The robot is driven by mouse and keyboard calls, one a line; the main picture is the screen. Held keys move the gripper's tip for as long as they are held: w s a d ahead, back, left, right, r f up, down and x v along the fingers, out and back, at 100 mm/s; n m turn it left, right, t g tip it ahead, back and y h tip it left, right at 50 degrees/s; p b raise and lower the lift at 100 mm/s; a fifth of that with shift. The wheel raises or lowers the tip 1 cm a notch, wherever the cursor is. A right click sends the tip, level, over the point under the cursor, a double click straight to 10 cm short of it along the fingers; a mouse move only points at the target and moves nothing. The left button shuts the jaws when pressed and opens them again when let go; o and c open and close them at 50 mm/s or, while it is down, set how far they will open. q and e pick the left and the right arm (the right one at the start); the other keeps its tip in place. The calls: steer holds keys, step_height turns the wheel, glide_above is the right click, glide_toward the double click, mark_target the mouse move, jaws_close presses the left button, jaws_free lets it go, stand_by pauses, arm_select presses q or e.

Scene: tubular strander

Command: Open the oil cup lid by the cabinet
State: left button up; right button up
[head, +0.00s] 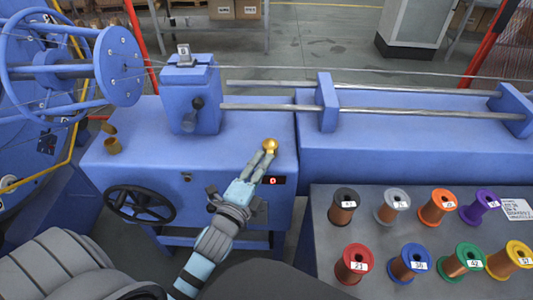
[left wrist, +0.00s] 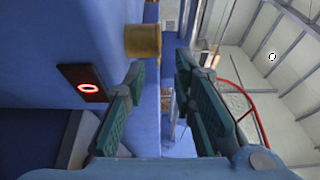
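A brass oil cup (head: 271,144) with a rounded golden top stands on the blue cabinet top, near its front right. In the left wrist view the brass cup (left wrist: 143,41) shows as a short cylinder just beyond the fingertips, nearer the left finger in the picture. My left gripper (head: 267,160) reaches up to the cup from the front. In the left wrist view its two green-padded fingers (left wrist: 158,75) are apart with nothing between them. Whether a finger touches the cup is not clear. My right gripper is not in view.
A second brass cup (head: 113,146) sits at the cabinet's left, with a brass piece (head: 108,128) behind it. A red-lit display (head: 272,181) is near my left fingers. A black handwheel (head: 139,203) is at left. Several wire spools stand on a grey table (head: 322,215) at right.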

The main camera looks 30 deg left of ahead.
mark_target(270, 146)
arm_select(q)
steer(key=w, duration=0.3)
steer(key=shift+w+a, duration=0.1)
jaws_close()
